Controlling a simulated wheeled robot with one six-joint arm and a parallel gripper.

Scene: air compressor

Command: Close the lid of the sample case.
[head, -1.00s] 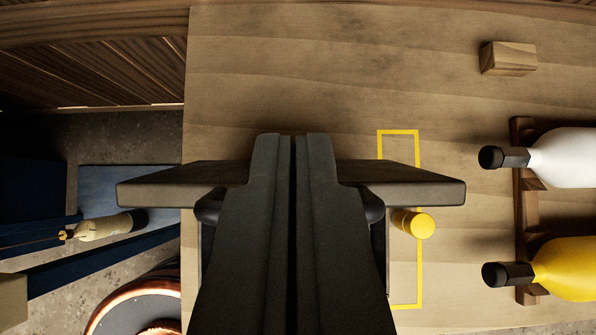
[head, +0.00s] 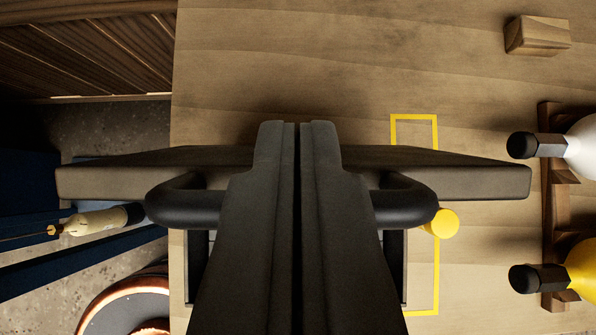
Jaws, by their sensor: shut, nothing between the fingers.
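My gripper (head: 298,128) is shut and empty, in the centre of the head view. The sample case's dark lid (head: 95,181) shows as a wide slab on both sides of the fingers, apparently raised and seen near its edge. A thick black handle (head: 180,208) curves from its near side, its middle hidden behind my fingers. Below, parts of the case body (head: 396,272) show on either side of the gripper; most of it is hidden. The fingertips overlap the lid in view; I cannot tell whether they touch it.
A yellow outline (head: 435,285) marks the wooden table (head: 330,50), with a yellow cylinder (head: 440,222) beside the case. A wood block (head: 537,36) and a rack (head: 550,200) with white (head: 580,145) and yellow (head: 582,265) bottles stand right. A cream bottle (head: 95,221) lies left, off the table.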

